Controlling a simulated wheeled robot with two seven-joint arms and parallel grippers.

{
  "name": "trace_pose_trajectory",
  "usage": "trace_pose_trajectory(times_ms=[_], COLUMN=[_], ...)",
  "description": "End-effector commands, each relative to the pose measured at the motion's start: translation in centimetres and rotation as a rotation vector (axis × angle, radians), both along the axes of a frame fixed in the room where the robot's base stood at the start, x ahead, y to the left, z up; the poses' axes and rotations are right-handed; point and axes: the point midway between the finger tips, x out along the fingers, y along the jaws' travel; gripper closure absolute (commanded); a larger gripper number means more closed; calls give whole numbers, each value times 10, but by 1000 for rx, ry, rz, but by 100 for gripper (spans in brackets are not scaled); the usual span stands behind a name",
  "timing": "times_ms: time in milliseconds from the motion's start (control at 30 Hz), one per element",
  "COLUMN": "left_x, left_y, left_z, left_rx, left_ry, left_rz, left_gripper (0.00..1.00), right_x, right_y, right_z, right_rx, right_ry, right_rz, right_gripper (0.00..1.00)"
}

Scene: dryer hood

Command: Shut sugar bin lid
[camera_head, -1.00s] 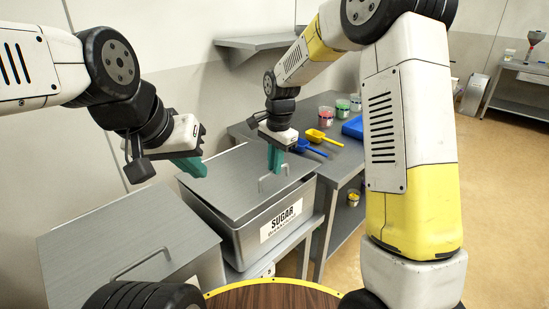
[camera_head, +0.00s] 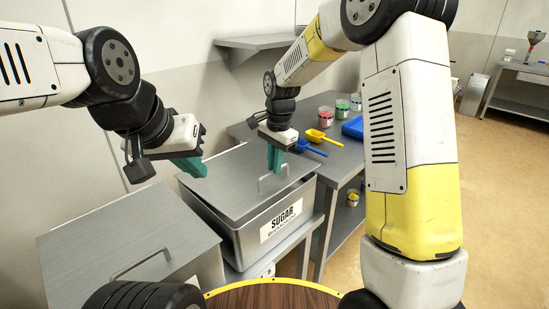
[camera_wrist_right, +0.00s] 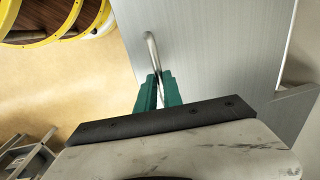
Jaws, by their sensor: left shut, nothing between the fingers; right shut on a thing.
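The sugar bin (camera_head: 255,238) is a grey metal box with a white SUGAR label on its front. Its flat grey lid (camera_head: 225,180) lies over the top; whether it sits fully flush on the rim is hard to tell. A thin bar handle (camera_head: 262,186) stands at the lid's front edge. My right gripper (camera_head: 275,165) is above the lid at this handle. In the right wrist view its green fingers (camera_wrist_right: 158,92) are shut on the handle (camera_wrist_right: 151,50). My left gripper (camera_head: 195,167) is shut and empty, above the lid's back left area.
A second grey lidded bin (camera_head: 120,245) stands at the front left. Behind the sugar bin, a counter holds a blue scoop (camera_head: 312,149), a yellow scoop (camera_head: 322,137), several jars (camera_head: 326,115) and a blue tray (camera_head: 353,127). A wall shelf (camera_head: 262,41) is above.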

Motion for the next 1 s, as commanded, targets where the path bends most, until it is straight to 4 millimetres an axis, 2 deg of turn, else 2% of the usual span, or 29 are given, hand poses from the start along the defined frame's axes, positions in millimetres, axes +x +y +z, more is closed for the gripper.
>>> trace_pose_trajectory(times_ms=[233,567,600,667,1000], left_x=[0,0,0,0,0], left_y=[0,0,0,0,0], left_z=[0,0,0,0,0], left_rx=[0,0,0,0,0], left_ry=[0,0,0,0,0], left_rz=[0,0,0,0,0], left_gripper=[100,100,100,100,100], right_x=[-6,-9,-9,-9,-7], right_y=[-7,-9,-9,-9,-8], right_z=[-32,-39,-39,-39,-35], right_rx=[-1,-4,-5,-5,-1], right_ry=[1,7,8,8,1], right_rz=[0,0,0,0,0], right_gripper=[100,100,81,70,67])
